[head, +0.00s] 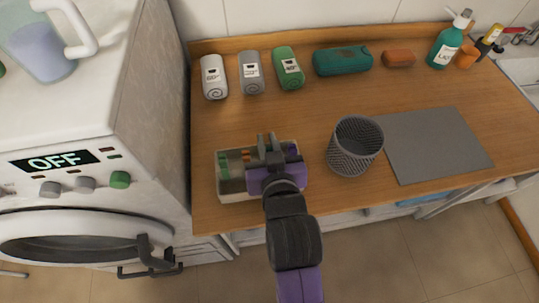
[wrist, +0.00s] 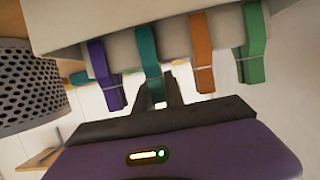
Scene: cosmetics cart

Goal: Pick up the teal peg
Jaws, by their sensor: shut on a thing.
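The teal peg (wrist: 149,62) sits at the rim of a pale box (wrist: 100,22), between a purple peg (wrist: 103,75) and an orange peg (wrist: 201,55). A green peg (wrist: 251,45) is farther right in the wrist view. My gripper (wrist: 158,92) is shut on the teal peg at its lower end in this view. In the head view my gripper (head: 270,145) is over the right part of the box (head: 232,194) and hides much of it. The teal peg cannot be made out clearly there.
A grey mesh basket (head: 354,147) stands close to the right of the box, with a grey mat (head: 435,145) beyond it. Rolled towels (head: 250,74), a teal case (head: 342,61) and a soap bottle (head: 446,47) line the back. A white washing machine (head: 75,150) is at left.

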